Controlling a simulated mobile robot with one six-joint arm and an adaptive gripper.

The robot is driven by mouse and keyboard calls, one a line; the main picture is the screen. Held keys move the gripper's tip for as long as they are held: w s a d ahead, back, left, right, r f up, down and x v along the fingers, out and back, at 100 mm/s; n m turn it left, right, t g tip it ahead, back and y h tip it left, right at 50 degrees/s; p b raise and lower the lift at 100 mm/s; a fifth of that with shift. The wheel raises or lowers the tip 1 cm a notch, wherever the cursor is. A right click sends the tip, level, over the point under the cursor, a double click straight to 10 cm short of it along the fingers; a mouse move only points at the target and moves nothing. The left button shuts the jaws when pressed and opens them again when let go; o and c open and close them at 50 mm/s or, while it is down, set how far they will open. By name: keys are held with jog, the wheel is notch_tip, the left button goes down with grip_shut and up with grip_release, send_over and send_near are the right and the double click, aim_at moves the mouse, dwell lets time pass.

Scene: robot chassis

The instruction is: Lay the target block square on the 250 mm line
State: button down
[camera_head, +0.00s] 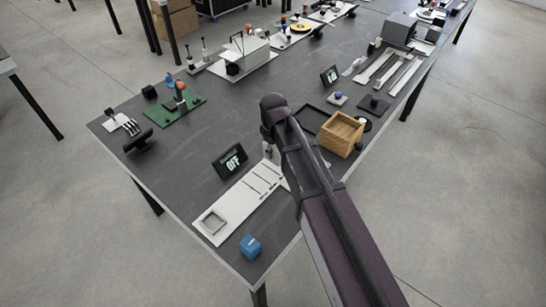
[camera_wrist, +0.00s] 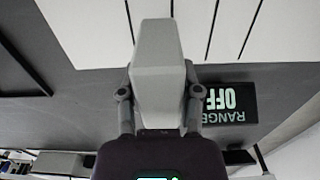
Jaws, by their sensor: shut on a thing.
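My gripper (camera_wrist: 160,95) is shut on a pale grey block (camera_wrist: 158,60), with one finger on each side of it in the wrist view. The white board (camera_head: 232,210) lies near the table's front edge and carries several thin black lines. It also fills the upper part of the wrist view (camera_wrist: 85,30), where the block overlaps it and one line runs up from behind the block's top. Which line is the 250 mm one cannot be read. Whether the block touches the board cannot be told. In the head view my arm hides much of the gripper and the board's far end.
A black display (camera_head: 230,160) reading "OFF" stands behind the board; it is right of my gripper in the wrist view (camera_wrist: 230,104). A blue block (camera_head: 250,246) sits near the table's front corner. A wooden box (camera_head: 341,134) stands right of my arm.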

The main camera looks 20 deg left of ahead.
jog(key=shift+w+f+b, duration=0.1)
jog(key=shift+f+b, duration=1.4)
jog(key=shift+f, duration=0.25)
jog(key=shift+f, duration=0.1)
jog(key=shift+c, duration=1.5)
grip_release()
notch_tip(320, 180, up, 12)
jog(key=p, duration=1.2)
jog(key=s+d+m, duration=0.3)
jog(key=d+m, duration=0.3)
jog(key=d, duration=1.2)
jog(key=s+d+m, duration=0.2)
jog(key=d+m, duration=0.5)
jog(key=d, duration=1.1)
jog(key=shift+s+d+m, duration=0.25)
jog(key=shift+s+m, duration=0.05)
jog(key=shift+s, duration=0.1)
